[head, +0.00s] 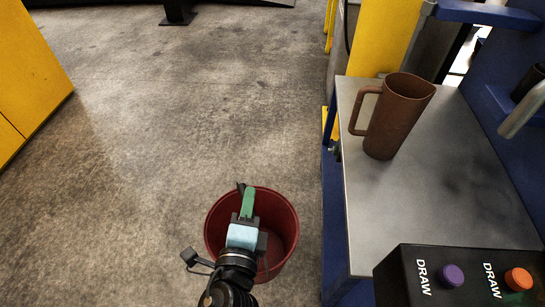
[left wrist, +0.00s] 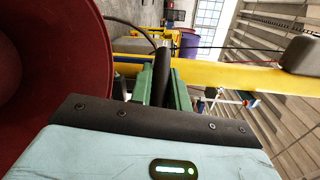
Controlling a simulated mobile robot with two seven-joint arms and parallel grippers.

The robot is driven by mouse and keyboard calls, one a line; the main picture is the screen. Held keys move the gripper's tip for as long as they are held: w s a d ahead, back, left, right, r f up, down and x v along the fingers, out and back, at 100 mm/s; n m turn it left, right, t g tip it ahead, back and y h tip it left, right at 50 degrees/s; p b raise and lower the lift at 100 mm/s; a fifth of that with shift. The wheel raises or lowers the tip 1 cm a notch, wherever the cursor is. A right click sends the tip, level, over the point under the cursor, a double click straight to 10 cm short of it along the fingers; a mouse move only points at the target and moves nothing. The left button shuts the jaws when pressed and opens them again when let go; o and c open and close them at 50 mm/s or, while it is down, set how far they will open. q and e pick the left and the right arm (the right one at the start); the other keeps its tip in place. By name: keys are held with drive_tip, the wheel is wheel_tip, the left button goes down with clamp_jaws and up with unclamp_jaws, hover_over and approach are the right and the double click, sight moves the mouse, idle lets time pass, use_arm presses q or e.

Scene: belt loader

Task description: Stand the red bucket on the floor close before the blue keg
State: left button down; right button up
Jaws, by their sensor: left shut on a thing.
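The red bucket (head: 283,222) is at the bottom middle of the head view, seen from above with its open top up. Its dark red wall (left wrist: 45,65) fills the left of the left wrist view. My left gripper (head: 247,203) is over the bucket. Its green fingers (left wrist: 161,84) are shut on a dark bar, which looks like the grip of the bucket's handle. I cannot tell whether the bucket's bottom touches the floor. A small blue-purple rounded thing (left wrist: 188,45) in the wrist view may be the blue keg; the head view does not show it. My right gripper is not in view.
A metal-topped table (head: 440,180) with a brown jug (head: 398,118) stands to the right. A black button box (head: 455,278) is at its front. A yellow cabinet (head: 30,80) is at the left. The concrete floor (head: 190,110) between is clear.

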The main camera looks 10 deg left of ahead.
use_arm(q)
drive_tip(key=s+a+r+n+g+y, duration=0.6)
drive_tip(key=s+a+r+n+y, duration=0.4)
drive_tip(key=a+r+y, duration=0.3)
wheel_tip(320, 180, up, 2)
drive_tip(key=shift+s+r+g, duration=0.25)
drive_tip(key=shift+s+g, duration=0.05)
drive_tip(key=shift+s, duration=0.1)
drive_tip(key=shift+a, duration=0.1)
